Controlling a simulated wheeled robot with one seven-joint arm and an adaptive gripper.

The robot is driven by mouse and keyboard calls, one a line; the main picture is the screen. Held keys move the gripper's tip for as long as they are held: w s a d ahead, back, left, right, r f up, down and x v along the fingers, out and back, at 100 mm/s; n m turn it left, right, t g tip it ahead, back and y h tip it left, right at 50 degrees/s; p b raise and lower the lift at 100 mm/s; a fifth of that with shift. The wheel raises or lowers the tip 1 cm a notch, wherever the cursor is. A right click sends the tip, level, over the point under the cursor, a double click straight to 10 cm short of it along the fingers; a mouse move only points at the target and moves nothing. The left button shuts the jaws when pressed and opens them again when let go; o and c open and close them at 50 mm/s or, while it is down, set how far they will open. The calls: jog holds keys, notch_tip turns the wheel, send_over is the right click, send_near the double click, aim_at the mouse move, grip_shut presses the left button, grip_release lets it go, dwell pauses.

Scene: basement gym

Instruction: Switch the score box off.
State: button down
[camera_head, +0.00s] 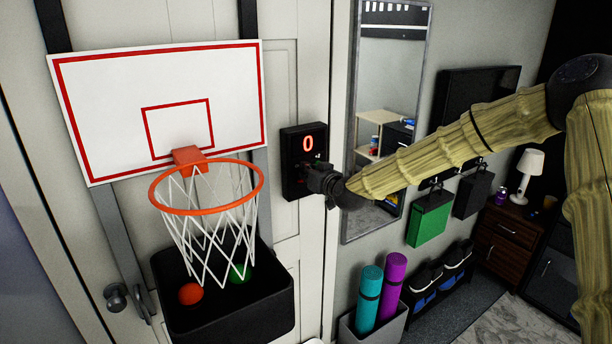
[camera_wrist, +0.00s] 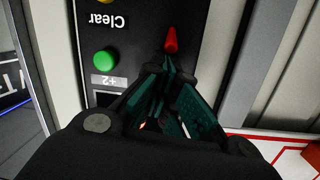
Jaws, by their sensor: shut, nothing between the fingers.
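The black score box (camera_head: 291,148) hangs on the white door, right of the hoop. Its display (camera_head: 308,143) is lit with a red-orange 0. My gripper (camera_head: 314,172) is shut and empty in front of the box's lower part, hiding much of it. The wrist view shows the panel upside down. A red switch-like knob (camera_wrist: 171,40) stands just beyond the fingertips (camera_wrist: 163,75); I cannot tell whether they touch it. A green button (camera_wrist: 105,60) labelled +2 and a yellow button (camera_wrist: 106,2) near the word Clear lie to its left.
The hoop (camera_head: 207,188) and backboard (camera_head: 160,105) are left of the box, above a black bin (camera_head: 235,315) with balls. A mirror (camera_head: 385,110) stands right of the box, behind my arm. Rolled mats (camera_head: 367,300) stand below right.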

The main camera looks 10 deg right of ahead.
jog(key=shift+s+d+f+t+b, duration=0.15)
jog(key=shift+t+b, duration=0.25)
jog(key=shift+b, duration=1)
jog(key=shift+s+a+f+t+b, duration=0.15)
jog(key=shift+f+t+b, duration=0.2)
jog(key=shift+b, duration=1.05)
jog(key=shift+s+d+t+y+b, duration=0.1)
jog(key=shift+t+y+b, duration=0.2)
jog(key=shift+b, duration=0.55)
